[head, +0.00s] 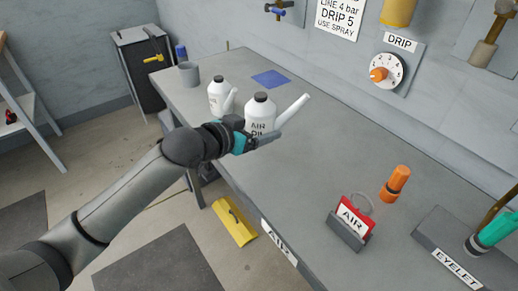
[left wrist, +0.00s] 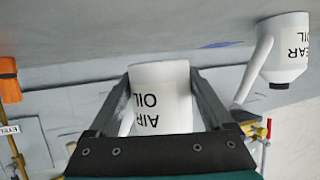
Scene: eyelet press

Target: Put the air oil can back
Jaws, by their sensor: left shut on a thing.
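The air oil can (head: 261,110) is white with a black cap and a white spout pointing right, and it is upright over the bench. My left gripper (head: 262,141) is shut on it, with one finger on each side of its body. In the left wrist view, upside down, the air oil can (left wrist: 161,97) shows between the two fingers (left wrist: 163,108). I cannot tell whether its base touches the bench. A second white can, the gear oil can (head: 216,97), stands just left of it; it also shows in the left wrist view (left wrist: 287,50). My right gripper is not in view.
A blue square (head: 270,78) lies flat on the bench (head: 330,155) behind the cans. A grey cup (head: 189,75) stands at the far left end. The bench middle is clear.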

